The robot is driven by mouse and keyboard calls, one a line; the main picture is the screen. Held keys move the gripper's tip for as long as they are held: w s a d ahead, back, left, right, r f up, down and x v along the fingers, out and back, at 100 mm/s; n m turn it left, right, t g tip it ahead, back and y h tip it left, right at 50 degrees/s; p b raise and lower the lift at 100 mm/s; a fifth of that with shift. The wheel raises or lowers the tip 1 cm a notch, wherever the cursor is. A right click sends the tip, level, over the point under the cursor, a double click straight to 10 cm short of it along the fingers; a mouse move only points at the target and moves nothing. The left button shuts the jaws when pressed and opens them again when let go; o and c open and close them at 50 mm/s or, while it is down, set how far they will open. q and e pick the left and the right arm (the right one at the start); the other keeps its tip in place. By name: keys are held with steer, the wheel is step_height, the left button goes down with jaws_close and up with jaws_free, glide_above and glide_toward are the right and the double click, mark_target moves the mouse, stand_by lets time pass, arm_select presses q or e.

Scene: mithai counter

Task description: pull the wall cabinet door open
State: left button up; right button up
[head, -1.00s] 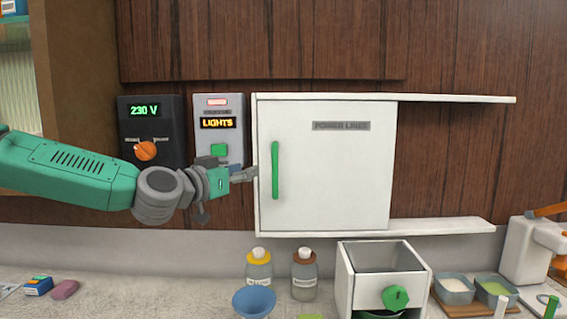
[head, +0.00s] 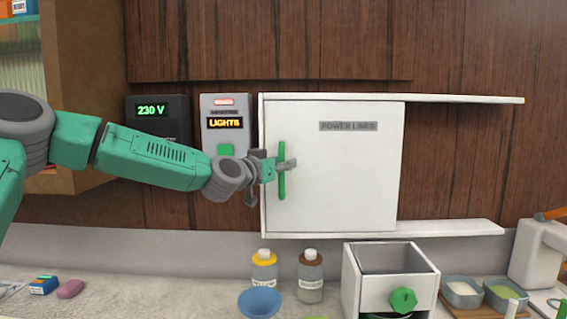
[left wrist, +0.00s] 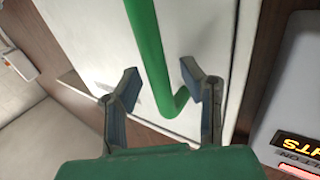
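The white wall cabinet door (head: 345,170) is shut flat against its cabinet and bears a "POWER LINES" label. Its green vertical handle (head: 282,190) is near the door's left edge. My left gripper (head: 287,164) is at the upper part of the handle in the head view. In the left wrist view the gripper (left wrist: 162,80) is open, with one finger on each side of the green handle (left wrist: 148,45). Gaps show between the fingers and the bar. My right gripper is not in view.
A grey lights switch box (head: 226,125) and a black voltage box (head: 150,112) are on the wall left of the cabinet. Below are two bottles (head: 310,276), a blue bowl (head: 260,302) and an open white drawer box (head: 385,270). The wall right of the door is clear.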

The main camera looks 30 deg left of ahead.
arm_select(q)
steer(key=shift+a, duration=0.35)
steer(key=shift+d, duration=0.1)
jaws_close()
steer(key=shift+d+r, duration=0.1)
steer(key=shift+d, duration=0.2)
